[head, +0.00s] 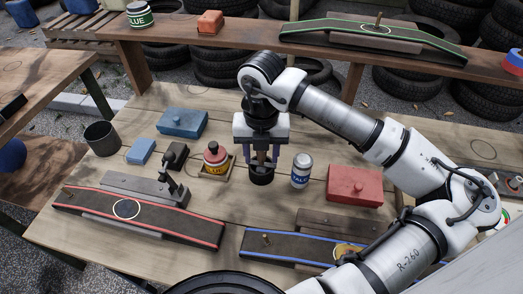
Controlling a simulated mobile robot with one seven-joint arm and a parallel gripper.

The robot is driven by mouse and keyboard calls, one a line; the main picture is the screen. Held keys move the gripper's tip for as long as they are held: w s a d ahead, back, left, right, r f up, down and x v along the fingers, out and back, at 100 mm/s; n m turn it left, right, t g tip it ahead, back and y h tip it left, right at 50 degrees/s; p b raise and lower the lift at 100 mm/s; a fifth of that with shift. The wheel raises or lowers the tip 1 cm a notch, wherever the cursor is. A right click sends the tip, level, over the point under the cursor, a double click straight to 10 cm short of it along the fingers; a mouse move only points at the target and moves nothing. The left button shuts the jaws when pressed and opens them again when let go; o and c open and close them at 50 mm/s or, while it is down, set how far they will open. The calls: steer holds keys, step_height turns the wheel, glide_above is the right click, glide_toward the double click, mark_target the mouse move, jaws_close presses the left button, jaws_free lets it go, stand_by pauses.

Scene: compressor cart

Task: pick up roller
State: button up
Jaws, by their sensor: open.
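My gripper (261,159) points down over the middle of the wooden workbench (100,225), fingers apart. A tan, upright piece, which looks like the roller's handle (262,156), shows between the fingers. Its lower end is in or on a short black round thing (261,176), possibly a holder. I cannot tell whether the fingers touch the handle. The gripper body hides the top of it, and the roller's wheel cannot be made out.
A white can (301,170) stands close to the right, with a red box (354,186) beyond. Blue boxes (182,122) and a dark cup (102,138) are farther left. Red-edged (140,216) and blue-edged (290,246) strips lie in front.

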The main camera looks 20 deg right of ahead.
steer(key=shift+f, duration=0.3)
jaws_close()
